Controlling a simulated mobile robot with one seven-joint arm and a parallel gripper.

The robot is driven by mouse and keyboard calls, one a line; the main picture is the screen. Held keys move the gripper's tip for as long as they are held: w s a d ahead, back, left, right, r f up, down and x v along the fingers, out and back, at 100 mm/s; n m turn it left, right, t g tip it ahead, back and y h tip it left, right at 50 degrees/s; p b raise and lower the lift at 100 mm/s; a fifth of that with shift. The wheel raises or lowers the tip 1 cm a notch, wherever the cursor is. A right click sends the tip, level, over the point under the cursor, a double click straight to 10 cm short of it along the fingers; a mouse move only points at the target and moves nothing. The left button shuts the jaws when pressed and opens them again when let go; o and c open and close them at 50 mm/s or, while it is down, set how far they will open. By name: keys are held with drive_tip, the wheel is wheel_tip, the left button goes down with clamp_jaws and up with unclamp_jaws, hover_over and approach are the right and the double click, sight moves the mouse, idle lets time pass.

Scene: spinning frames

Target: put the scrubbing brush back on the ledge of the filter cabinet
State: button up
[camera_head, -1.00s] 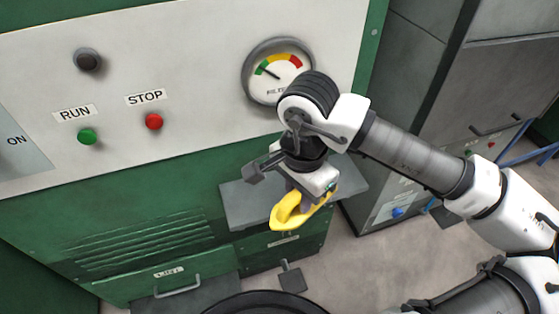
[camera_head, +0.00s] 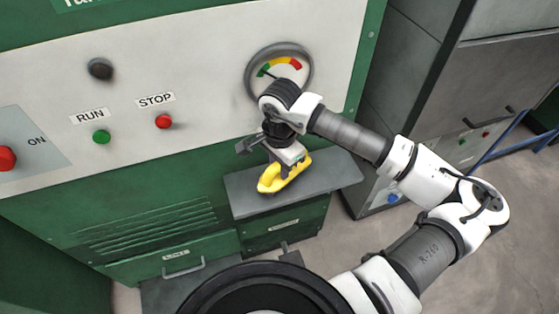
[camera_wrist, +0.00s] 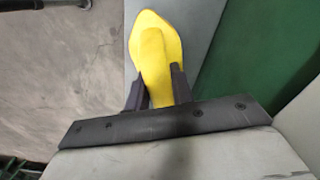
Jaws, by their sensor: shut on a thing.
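The yellow scrubbing brush (camera_head: 284,177) is held in my gripper (camera_head: 287,165), which is shut on it. In the wrist view the yellow brush (camera_wrist: 154,60) sits between the two dark fingers of my gripper (camera_wrist: 156,88). The grey ledge (camera_head: 300,180) juts from the front of the green filter cabinet (camera_head: 200,190). In the head view the brush is over the left part of the ledge. Whether it touches the ledge cannot be told. The ledge (camera_wrist: 196,30) also shows behind the brush in the wrist view.
The cabinet panel above has a gauge (camera_head: 279,70), a red stop button (camera_head: 163,121) and a green run button (camera_head: 101,137). A drawer with a handle (camera_head: 184,267) lies below left. A grey cabinet (camera_head: 415,85) stands at the right. The ledge's right part is bare.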

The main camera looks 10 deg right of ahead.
drive_tip(key=shift+w+f, duration=0.15)
drive_tip(key=shift+w, duration=0.05)
drive_tip(key=shift+f+b, duration=0.3)
drive_tip(key=shift+b, duration=0.05)
drive_tip(key=o, duration=1)
drive_tip(key=shift+r, duration=0.1)
drive_tip(key=shift+c, duration=0.2)
drive_tip(key=shift+r+p, duration=0.25)
drive_tip(key=shift+p, duration=0.2)
wheel_tip(320, 180, up, 12)
drive_tip(key=b, duration=0.2)
drive_tip(key=shift+f, duration=0.1)
